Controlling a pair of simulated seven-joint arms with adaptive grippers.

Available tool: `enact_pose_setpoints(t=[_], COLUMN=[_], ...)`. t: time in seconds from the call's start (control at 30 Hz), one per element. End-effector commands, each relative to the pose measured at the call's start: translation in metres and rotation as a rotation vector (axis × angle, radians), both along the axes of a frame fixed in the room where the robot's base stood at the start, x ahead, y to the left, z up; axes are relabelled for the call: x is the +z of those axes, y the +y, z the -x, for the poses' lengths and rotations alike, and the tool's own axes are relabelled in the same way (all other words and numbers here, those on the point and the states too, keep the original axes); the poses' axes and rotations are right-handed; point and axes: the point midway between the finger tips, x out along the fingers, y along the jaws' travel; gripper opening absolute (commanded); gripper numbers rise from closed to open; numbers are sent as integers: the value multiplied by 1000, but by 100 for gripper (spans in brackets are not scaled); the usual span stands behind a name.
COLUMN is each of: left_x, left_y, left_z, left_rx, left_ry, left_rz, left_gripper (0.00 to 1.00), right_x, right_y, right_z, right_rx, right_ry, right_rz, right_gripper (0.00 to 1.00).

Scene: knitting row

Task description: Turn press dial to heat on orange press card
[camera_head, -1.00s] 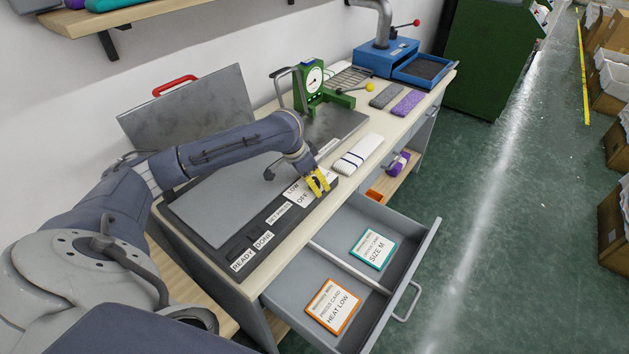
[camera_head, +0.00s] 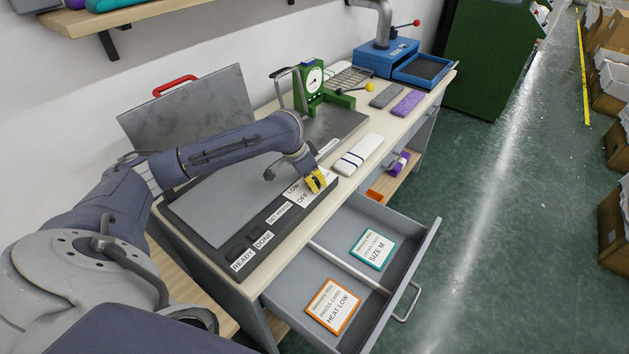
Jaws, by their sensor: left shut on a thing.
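The orange-bordered press card (camera_head: 332,306) lies in the open drawer and reads "PRESS CARD HEAT LOW". The flat press (camera_head: 225,200) is on the bench with its red-handled lid (camera_head: 190,108) raised. Its front panel has LOW (camera_head: 293,187) and OFF (camera_head: 302,199) labels beside my left gripper (camera_head: 316,181). My left gripper, with yellow fingers, points down at the panel's right end and is shut on the press dial, which it hides almost fully. I cannot read the dial's setting. My right gripper is not in view.
The open drawer (camera_head: 420,262) juts out in front of the bench and also holds a teal-bordered SIZE M card (camera_head: 373,249). A green gauge stand (camera_head: 312,82), a white striped knit piece (camera_head: 357,153) and a blue press (camera_head: 388,58) stand further right on the bench.

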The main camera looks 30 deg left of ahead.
Motion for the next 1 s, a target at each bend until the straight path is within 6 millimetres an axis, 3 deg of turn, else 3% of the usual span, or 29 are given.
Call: enact_pose_setpoints(t=[0.37,1.0], left_x=[1,1], left_y=[1,0], left_z=[-2,-2], left_rx=[-120,-698], left_ry=[-3,-4], left_rz=[-1,2], left_gripper=[0,0], right_x=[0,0], right_y=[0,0], right_z=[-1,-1], right_rx=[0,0], right_ry=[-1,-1], right_rz=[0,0], right_gripper=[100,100])
